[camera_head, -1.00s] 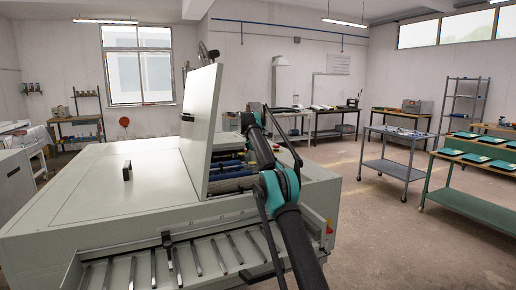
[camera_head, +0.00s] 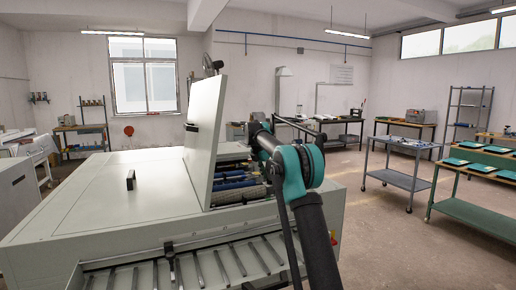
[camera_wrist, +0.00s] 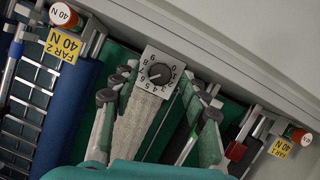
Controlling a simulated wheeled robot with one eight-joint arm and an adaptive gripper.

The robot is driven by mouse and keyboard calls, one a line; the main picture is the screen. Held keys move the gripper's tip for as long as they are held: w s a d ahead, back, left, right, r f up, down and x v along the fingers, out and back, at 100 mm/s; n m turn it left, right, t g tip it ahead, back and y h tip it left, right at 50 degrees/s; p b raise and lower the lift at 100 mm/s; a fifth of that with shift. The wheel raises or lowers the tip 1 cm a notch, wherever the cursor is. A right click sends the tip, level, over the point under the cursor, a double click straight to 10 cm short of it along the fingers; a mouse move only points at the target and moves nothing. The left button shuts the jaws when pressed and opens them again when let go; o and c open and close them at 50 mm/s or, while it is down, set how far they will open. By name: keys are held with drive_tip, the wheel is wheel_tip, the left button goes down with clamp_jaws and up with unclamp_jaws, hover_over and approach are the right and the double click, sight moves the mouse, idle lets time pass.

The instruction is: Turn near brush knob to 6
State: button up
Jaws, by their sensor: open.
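A black round knob (camera_wrist: 160,74) sits on a small pale dial plate with numbers around it, in the upper middle of the wrist view. Its light pointer mark seems to face lower left, but the exact number is too small to read surely. I cannot tell from a label whether it is the near brush knob. My gripper (camera_wrist: 162,92) is open, its two fingers either side of the knob in the picture, apart from it and empty. In the head view my arm reaches over the open plate processor (camera_head: 100,200); the gripper is hidden there.
The raised lid (camera_head: 205,130) stands left of my arm, beside blue rollers (camera_head: 235,182). In the wrist view, yellow "FAR 2" (camera_wrist: 62,45) and "FAR" (camera_wrist: 280,148) tags mark red-ended pressure parts at both sides. A grey cart (camera_head: 400,180) and green rack (camera_head: 470,205) stand right.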

drive_tip(key=v, duration=1.6)
drive_tip(key=shift+a+r, duration=0.1)
